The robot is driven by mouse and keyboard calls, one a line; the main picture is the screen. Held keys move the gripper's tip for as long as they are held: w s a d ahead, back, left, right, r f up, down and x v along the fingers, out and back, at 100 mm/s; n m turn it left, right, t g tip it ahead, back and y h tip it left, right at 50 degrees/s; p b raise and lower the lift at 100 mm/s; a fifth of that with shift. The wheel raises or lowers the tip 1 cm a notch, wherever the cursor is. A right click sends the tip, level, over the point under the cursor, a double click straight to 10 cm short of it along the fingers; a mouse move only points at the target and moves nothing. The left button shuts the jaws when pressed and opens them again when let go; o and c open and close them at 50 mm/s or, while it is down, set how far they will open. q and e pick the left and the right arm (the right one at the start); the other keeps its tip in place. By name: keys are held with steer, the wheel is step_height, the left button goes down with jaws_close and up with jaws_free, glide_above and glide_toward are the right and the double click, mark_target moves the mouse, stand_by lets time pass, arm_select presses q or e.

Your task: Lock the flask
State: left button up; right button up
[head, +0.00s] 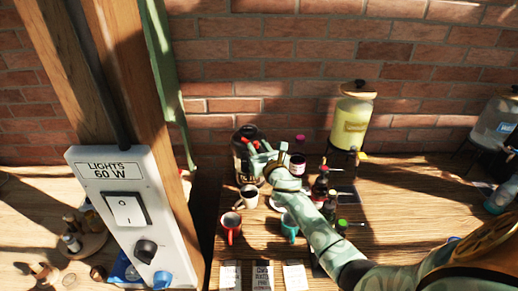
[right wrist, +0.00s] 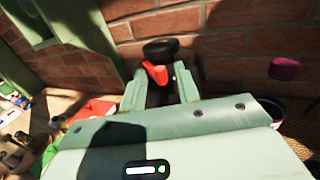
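The flask (head: 241,168) is a dark, rounded vessel with a pale label, standing on the table near the brick wall. My right gripper (head: 262,155) is at its upper right side and hides part of it. In the right wrist view the flask's black top (right wrist: 160,47) and a red lever (right wrist: 155,73) show just beyond the fingertips. My right gripper's fingers (right wrist: 160,84) are apart with a dark gap between them, and the lever lies close to the left fingertip. Whether they touch is unclear. My left gripper is out of view.
Dark bottles (head: 320,188) and a yellow drink dispenser (head: 351,118) stand to the right. A post with a light switch box (head: 127,205) blocks the left.

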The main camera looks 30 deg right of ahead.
mark_target(244, 159)
jaws_close()
steer(key=a+m+g+h+b, duration=0.1)
steer(key=m+g+h+b, duration=0.1)
steer(key=h+b, duration=0.1)
steer(key=a+m+g+h+b, duration=0.1)
steer(key=m+g+h+b, duration=0.1)
steer(key=m+h+b, duration=0.1)
steer(key=w+a+m+g+h+b, duration=0.1)
steer(key=a+m+g+h+b, duration=0.1)
steer(key=m+h+b, duration=0.1)
steer(key=shift+f+h+b, duration=0.25)
steer(key=shift+h+b, duration=0.15)
steer(key=shift+h, duration=0.5)
steer(key=shift+w+a+r+m+g+h+b, duration=0.15)
steer(key=shift+m+g+h+b, duration=0.15)
steer(key=shift+m+g+b, duration=0.2)
steer(key=shift+w+a+r+m+g+h+b, duration=0.1)
steer(key=shift+m+g+h+b, duration=0.25)
steer(key=shift+g, duration=0.25)
steer(key=shift+o, duration=1.2)
jaws_free()
